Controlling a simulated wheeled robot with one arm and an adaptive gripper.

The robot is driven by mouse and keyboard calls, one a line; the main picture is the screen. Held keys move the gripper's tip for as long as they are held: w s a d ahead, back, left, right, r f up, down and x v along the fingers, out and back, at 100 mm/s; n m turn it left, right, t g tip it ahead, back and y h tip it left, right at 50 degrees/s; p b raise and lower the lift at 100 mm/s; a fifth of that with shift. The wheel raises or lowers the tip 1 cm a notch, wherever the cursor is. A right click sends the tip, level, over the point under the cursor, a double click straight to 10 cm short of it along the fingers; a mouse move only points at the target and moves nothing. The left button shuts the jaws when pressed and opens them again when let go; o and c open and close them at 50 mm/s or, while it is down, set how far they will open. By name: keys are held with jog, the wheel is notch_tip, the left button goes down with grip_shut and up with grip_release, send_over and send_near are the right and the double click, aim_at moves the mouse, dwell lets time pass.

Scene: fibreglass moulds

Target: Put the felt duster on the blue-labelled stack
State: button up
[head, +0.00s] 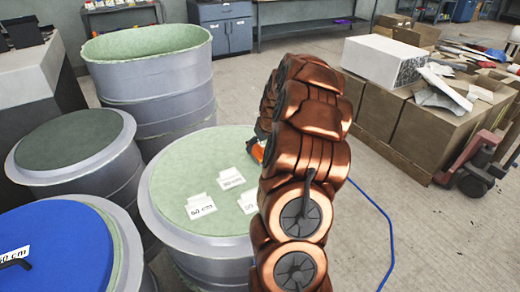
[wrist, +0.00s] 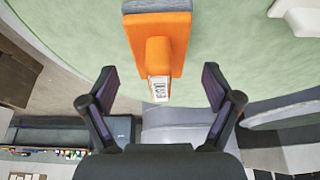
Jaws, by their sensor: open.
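The felt duster (wrist: 160,32) is orange with a grey pad along its far edge and a white printed label on its handle end. It lies on the pale green top of the middle mould stack (head: 200,175). In the head view only an orange bit of the duster (head: 257,151) shows beside my arm. My gripper (wrist: 158,84) is open and empty, the handle's end appearing between its fingertips; I cannot tell the height gap. My arm hides the gripper in the head view. A stack with a blue top (head: 65,250) stands at the lower left, with a white label.
White paper labels (head: 231,178) lie on the green top. A dark-topped drum (head: 70,140) and a tall open drum (head: 150,85) stand behind. Cardboard boxes (head: 392,110) stand at right. A blue hose (head: 388,225) crosses the open floor.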

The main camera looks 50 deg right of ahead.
jog(key=b+v, duration=0.1)
jog(key=v, duration=0.9)
jog(key=s+a+r+n+g+y, duration=0.1)
jog(key=s+a, duration=0.2)
jog(key=a, duration=1.1)
jog(key=s+a+r+n+g+y, duration=0.1)
jog(key=s+a+n+g, duration=0.1)
jog(key=a, duration=1.3)
jog(key=s+a+f+g, duration=0.1)
jog(key=s+a, duration=0.5)
jog(key=s, duration=0.5)
jog(key=s+a+f+g, duration=0.1)
jog(key=s+a+g, duration=0.1)
jog(key=s+a, duration=0.4)
jog(key=s, duration=0.5)
jog(key=shift+s+f+n+h, duration=0.2)
jog(key=shift+s+n+h, duration=0.1)
jog(key=shift+s, duration=0.05)
jog(key=shift+a, duration=0.1)
notch_tip(320, 180, up, 9)
jog(key=p, duration=0.9)
